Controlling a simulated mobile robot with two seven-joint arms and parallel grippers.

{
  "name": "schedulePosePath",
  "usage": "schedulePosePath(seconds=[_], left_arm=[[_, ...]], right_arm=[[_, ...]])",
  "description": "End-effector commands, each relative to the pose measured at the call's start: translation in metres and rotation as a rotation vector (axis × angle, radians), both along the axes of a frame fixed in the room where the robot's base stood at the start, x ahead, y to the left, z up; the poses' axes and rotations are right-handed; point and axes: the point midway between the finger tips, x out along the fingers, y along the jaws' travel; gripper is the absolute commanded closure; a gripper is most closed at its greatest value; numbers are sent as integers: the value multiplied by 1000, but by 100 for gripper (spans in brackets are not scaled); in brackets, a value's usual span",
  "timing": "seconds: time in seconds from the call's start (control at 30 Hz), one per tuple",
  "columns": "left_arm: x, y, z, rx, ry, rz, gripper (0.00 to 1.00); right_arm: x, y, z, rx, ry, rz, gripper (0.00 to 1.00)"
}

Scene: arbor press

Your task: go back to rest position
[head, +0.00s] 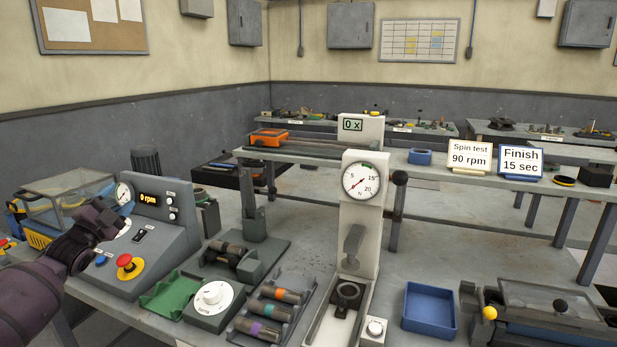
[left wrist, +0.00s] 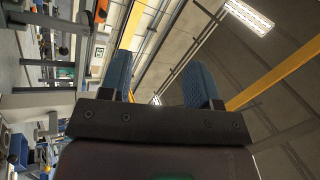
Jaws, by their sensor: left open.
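My left arm comes in from the left edge of the head view, with its purple and black wrist and gripper (head: 100,218) raised in front of the grey control box (head: 160,235). In the left wrist view the two blue-padded fingers of my left gripper (left wrist: 162,85) stand wide apart, with nothing between them. Beyond them that view shows the ceiling, a lamp and yellow beams, with the room turned sideways. My right arm and right gripper are in neither view.
The control box reads 0 rpm and has a red stop button (head: 130,265). The white press (head: 357,220) with its dial stands mid-bench. Several banded cylinders (head: 270,308) lie in a rack left of it. A blue tray (head: 429,310) is to its right, with bare bench behind.

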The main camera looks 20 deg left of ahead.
Motion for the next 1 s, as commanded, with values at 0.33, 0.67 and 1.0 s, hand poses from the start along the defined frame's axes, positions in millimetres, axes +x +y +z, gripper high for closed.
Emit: schedulePosePath(seconds=[0.33, 0.67, 1.0], left_arm=[[-83, -81, -184, -135, 528, -82, 44], [-201, -144, -293, -281, 889, -38, 44], [-287, -186, -336, -397, 1068, 27, 44]], right_arm=[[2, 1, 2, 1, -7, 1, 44], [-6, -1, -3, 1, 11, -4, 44], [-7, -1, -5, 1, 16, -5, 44]])
